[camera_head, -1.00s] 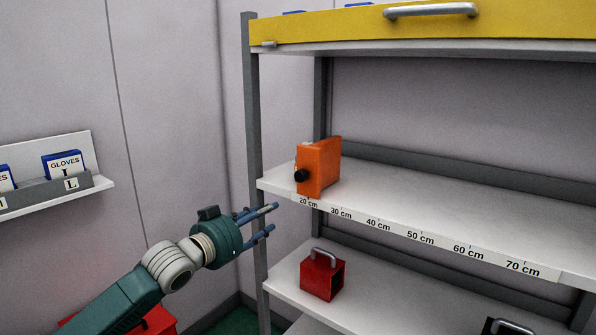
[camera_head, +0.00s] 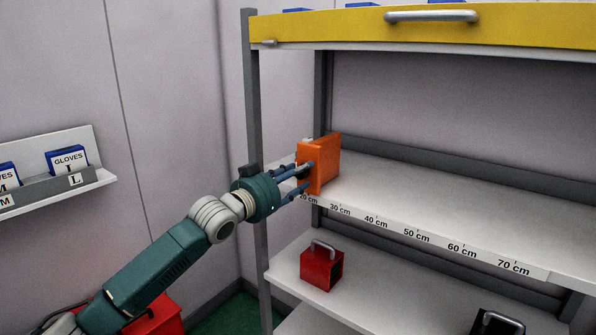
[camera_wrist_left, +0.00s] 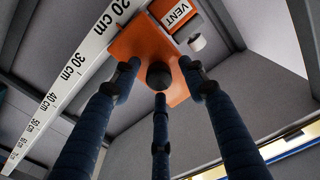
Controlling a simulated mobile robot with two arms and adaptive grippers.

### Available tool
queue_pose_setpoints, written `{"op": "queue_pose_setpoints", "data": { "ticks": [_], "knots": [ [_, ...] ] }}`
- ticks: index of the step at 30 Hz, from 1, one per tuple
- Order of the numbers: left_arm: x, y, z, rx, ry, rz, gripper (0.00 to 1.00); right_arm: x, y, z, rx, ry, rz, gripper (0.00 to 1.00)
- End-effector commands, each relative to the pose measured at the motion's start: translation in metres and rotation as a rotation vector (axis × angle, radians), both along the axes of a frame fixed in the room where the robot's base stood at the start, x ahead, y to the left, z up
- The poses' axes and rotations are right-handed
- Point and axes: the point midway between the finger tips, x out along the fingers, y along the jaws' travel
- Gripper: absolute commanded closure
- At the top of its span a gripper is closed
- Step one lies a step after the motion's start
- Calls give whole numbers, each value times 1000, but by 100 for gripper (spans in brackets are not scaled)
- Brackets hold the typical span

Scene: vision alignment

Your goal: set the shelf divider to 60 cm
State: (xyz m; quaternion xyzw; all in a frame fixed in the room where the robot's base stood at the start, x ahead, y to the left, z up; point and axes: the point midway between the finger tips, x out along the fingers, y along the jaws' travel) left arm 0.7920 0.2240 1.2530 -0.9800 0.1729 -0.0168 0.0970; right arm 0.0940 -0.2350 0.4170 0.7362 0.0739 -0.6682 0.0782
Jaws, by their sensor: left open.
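The orange shelf divider (camera_head: 326,162) stands upright on the middle shelf, near the 20 cm mark of the printed scale (camera_head: 420,236). It also shows in the left wrist view (camera_wrist_left: 142,42). My left gripper (camera_head: 304,174) is at the divider's front face, with its fingers open and pointing at it. In the left wrist view the divider's round black knob (camera_wrist_left: 160,75) lies between the spread fingers (camera_wrist_left: 160,84). I cannot tell whether any finger touches it. In the head view the fingers mostly hide the knob. My right gripper is not in view.
The shelf surface (camera_head: 450,190) right of the divider is clear. A grey post (camera_head: 256,130) stands close to my left arm. A yellow drawer (camera_head: 440,27) is above, and a red box (camera_head: 321,266) is on the lower shelf.

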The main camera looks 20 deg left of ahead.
Motion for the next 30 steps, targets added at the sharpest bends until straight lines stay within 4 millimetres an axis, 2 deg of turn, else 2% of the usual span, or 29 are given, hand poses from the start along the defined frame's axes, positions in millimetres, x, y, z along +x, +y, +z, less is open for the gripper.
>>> {"op": "queue_pose_setpoints", "data": {
  "ticks": [8, 11, 15, 23, 30],
  "knots": [
    [2, -1, -1, 0, 0, 0, 57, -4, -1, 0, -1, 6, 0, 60],
    [2, -1, -1, 0, 0, 0, 73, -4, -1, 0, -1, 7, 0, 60],
    [2, 0, 0, 0, 0, 1, 100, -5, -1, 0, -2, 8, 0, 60],
    [1, -3, 1, -1, -2, 0, 100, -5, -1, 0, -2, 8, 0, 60],
    [-8, -28, 2, -4, -3, -4, 100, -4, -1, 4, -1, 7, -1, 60]
  ]
}}
